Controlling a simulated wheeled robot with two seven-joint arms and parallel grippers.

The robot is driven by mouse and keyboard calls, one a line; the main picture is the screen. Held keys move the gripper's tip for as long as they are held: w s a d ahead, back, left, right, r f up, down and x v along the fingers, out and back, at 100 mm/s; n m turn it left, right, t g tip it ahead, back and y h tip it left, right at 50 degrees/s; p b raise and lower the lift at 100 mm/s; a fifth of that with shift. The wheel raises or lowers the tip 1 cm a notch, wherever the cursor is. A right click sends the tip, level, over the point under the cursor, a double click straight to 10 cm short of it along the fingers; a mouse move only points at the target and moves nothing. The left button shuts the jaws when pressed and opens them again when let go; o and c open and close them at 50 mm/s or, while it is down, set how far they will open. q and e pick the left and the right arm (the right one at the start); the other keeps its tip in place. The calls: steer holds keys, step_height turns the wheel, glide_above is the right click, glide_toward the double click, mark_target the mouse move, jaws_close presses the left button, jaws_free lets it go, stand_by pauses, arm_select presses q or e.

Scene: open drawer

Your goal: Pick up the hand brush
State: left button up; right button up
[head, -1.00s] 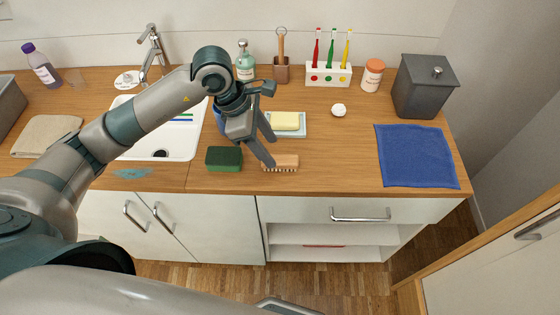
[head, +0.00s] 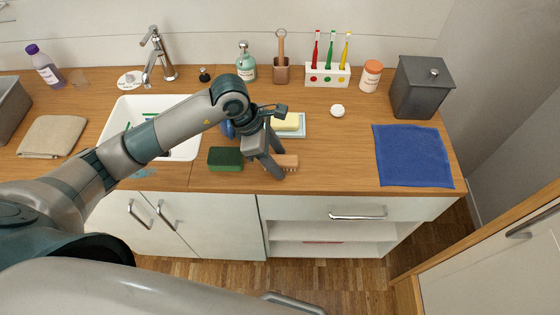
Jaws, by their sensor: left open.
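The hand brush (head: 288,161) is a small wooden brush with pale bristles, lying on the wooden counter near its front edge. My left gripper (head: 277,165) is open and points down at the brush's left end. One finger hides part of the brush. I cannot tell whether the fingers touch it or straddle it. My right gripper is not in view.
A green sponge (head: 225,159) lies just left of the brush. A dish with yellow soap (head: 287,122) is behind it. A blue cloth (head: 412,156) lies to the right, with clear counter between. The drawer front with handle (head: 358,215) is below.

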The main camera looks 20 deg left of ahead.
mark_target(284, 159)
arm_select(q)
steer(key=c, duration=1.2)
steer(key=shift+o, duration=0.2)
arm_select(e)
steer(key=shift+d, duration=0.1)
arm_select(q)
steer(key=shift+r, duration=0.1)
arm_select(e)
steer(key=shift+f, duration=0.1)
